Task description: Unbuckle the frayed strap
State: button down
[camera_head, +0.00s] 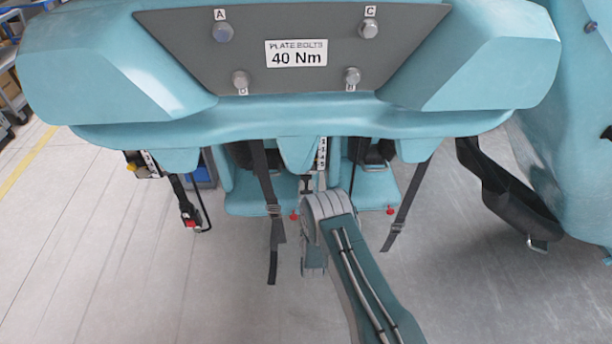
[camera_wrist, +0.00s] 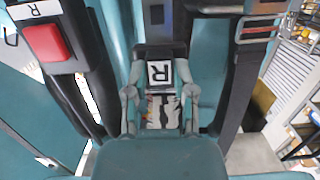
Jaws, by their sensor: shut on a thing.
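In the wrist view my gripper (camera_wrist: 160,92) has one finger on each side of a dark buckle piece (camera_wrist: 153,52) with a white R tag (camera_wrist: 160,73), and is shut on it. A red-button buckle (camera_wrist: 46,42) with another R label is at upper left. A dark strap (camera_wrist: 238,85) with a metal buckle and orange marks (camera_wrist: 262,25) runs down the right. In the head view two dark straps (camera_head: 266,190) (camera_head: 407,205) hang below the teal car, and a red buckle (camera_head: 188,216) hangs at left. My arm hides the gripper there. I cannot tell which strap is frayed.
The teal car front (camera_head: 300,118) carries a grey plate marked 40 Nm (camera_head: 296,53) with several bolts. Teal seats (camera_head: 250,199) are below it. A wide black strap (camera_head: 505,190) droops at right beside another teal body (camera_head: 575,150). The pale floor in front is clear.

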notch_tip(320, 180, down, 4)
jog(key=shift+f, duration=0.25)
jog(key=c, duration=0.8)
grip_release()
jog(key=shift+f, duration=0.25)
jog(key=o, duration=0.4)
jog(key=shift+s, duration=0.1)
jog(key=s, duration=0.4)
jog(key=s+r, duration=0.1)
jog(key=s, duration=0.6)
jog(key=shift+s+r, duration=0.25)
jog(key=shift+s, duration=0.05)
